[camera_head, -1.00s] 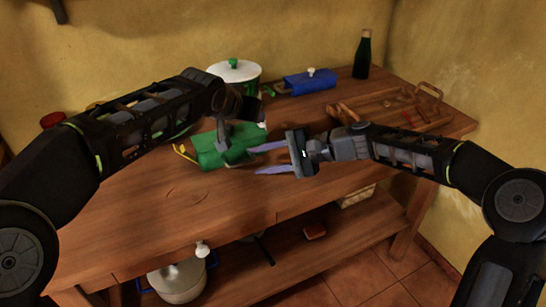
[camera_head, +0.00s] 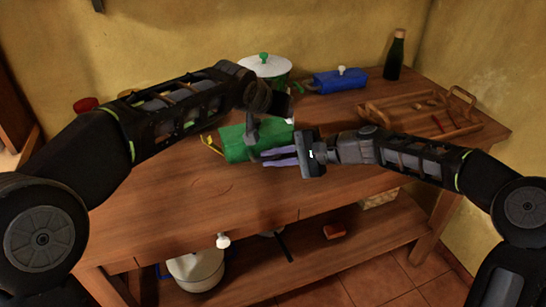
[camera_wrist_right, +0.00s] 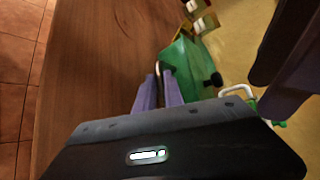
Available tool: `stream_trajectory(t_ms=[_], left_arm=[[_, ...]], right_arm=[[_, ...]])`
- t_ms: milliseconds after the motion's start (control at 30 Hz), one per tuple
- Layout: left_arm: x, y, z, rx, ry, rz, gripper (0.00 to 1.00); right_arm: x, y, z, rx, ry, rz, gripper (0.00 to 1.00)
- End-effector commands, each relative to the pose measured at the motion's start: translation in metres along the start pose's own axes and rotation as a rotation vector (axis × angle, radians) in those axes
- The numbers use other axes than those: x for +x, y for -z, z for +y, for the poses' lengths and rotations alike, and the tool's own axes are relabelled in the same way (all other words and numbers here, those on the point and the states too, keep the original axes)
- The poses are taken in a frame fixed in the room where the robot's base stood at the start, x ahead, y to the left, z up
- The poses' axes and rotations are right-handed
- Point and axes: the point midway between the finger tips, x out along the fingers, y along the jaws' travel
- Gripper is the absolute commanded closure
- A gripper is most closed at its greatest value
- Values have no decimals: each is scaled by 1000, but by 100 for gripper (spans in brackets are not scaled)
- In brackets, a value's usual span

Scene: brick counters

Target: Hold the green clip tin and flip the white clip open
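The green clip tin (camera_head: 236,148) lies on the wooden counter, partly covered by my left gripper (camera_head: 253,133). A grey finger of that gripper reaches down over the tin; its grip is hidden. My right gripper (camera_head: 280,156) is at the tin's right end, its two purple fingers pointing at it with a narrow gap between them. In the right wrist view the tin (camera_wrist_right: 186,62) is just beyond the right fingertips (camera_wrist_right: 160,78). A small pale part (camera_wrist_right: 158,70) shows by the tin's edge; I cannot tell whether it is the white clip or its position.
Behind stand a white pot (camera_head: 265,66) with green handles, a blue tin (camera_head: 340,81) and a dark bottle (camera_head: 394,58). A wooden tray (camera_head: 425,112) is at the back right. The counter front (camera_head: 190,200) is clear. Another pot (camera_head: 196,270) sits below.

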Motion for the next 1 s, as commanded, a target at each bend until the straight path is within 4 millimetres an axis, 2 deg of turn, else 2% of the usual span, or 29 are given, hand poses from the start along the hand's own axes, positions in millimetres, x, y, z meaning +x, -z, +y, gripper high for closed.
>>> stream_trajectory(t_ms=[133,1000], left_arm=[[0,0,0,0,0,0,64],[0,0,0,0,0,0,64]], right_arm=[[0,0,0,0,0,0,100],[0,0,0,0,0,0,100]])
